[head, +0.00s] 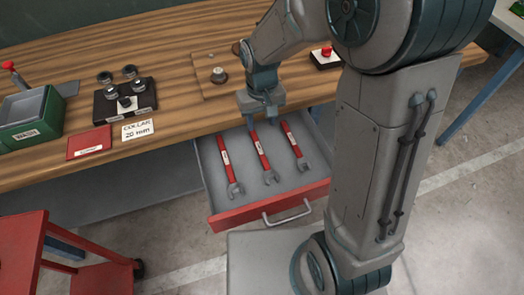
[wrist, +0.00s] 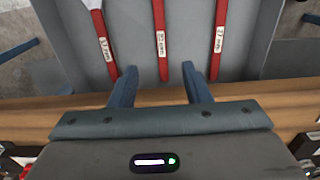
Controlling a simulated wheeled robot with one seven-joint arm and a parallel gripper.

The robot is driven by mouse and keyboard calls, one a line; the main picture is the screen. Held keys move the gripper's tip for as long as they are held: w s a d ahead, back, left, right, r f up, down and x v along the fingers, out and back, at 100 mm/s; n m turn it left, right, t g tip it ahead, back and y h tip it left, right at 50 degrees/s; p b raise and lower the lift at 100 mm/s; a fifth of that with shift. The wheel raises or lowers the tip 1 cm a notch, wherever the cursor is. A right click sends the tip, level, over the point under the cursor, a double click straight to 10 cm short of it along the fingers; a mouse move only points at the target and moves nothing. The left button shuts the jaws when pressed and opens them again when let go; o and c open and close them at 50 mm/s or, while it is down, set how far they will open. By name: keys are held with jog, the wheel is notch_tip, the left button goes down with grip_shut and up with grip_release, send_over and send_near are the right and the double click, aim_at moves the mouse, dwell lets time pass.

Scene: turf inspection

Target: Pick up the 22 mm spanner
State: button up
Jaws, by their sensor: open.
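Three red-handled spanners lie side by side in the open drawer: a left one (head: 228,163), a middle one (head: 262,157) and a right one (head: 295,148). Their grey heads point toward the drawer front. In the wrist view, the middle spanner (wrist: 161,20) runs between my fingers, flanked by the other two (wrist: 104,40) (wrist: 219,38). Each has a white size label; the middle one seems to read 22 mm, though the print is small. My gripper (head: 263,118) is open and empty above the drawer's back; it also shows in the wrist view (wrist: 161,70).
The grey drawer with its red front (head: 270,208) sticks out from under the wooden bench (head: 185,60). On the bench are a green bin (head: 30,120), a black block with collars (head: 124,100) and a red-button box (head: 326,58). A red cart (head: 22,240) stands at left.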

aim_at(261, 151)
notch_tip(261, 151, down, 14)
jog(key=shift+w+a, duration=0.1)
grip_shut()
dwell(0.6)
